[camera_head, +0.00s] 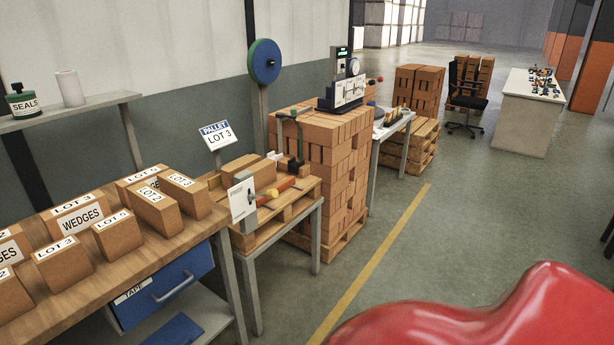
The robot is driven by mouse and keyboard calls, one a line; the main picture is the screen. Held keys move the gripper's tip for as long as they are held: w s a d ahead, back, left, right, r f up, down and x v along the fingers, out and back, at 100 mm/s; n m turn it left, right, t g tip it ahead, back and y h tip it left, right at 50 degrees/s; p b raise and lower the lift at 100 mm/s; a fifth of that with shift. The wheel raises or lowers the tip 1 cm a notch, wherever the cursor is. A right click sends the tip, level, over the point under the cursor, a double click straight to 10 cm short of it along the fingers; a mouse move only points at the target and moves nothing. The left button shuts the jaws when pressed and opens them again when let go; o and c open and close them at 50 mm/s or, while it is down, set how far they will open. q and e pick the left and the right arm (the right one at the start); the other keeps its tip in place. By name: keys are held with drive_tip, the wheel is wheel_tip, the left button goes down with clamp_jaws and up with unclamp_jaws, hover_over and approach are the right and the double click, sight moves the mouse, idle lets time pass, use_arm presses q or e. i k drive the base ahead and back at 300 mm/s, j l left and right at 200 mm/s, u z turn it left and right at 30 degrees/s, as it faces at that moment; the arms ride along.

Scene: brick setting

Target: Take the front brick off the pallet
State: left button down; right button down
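A small wooden pallet (290,212) lies on a metal-legged table in the middle of the view, below a sign reading PALLET LOT 3 (217,135). A tan brick (263,172) sits on the pallet, and another tan block (240,163) shows behind it to the left. A white card (242,200) stands at the front left and hides part of the pallet load. A tool with a red and yellow handle (278,188) lies in front of the brick. Neither of my grippers is in view.
A workbench (120,262) at left holds several labelled LOT and WEDGES boxes (80,218). Open floor (440,225) lies to the right, beyond a yellow line (375,270).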

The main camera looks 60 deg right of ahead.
sight(265, 174)
drive_tip(key=z, duration=1.5)
drive_tip(key=i+l+z, duration=0.1)
drive_tip(key=i+z, duration=0.5)
drive_tip(key=i+l, duration=0.1)
drive_tip(key=i, duration=0.65)
drive_tip(key=i+l, duration=0.1)
drive_tip(key=i, duration=0.65)
drive_tip(key=z, duration=0.05)
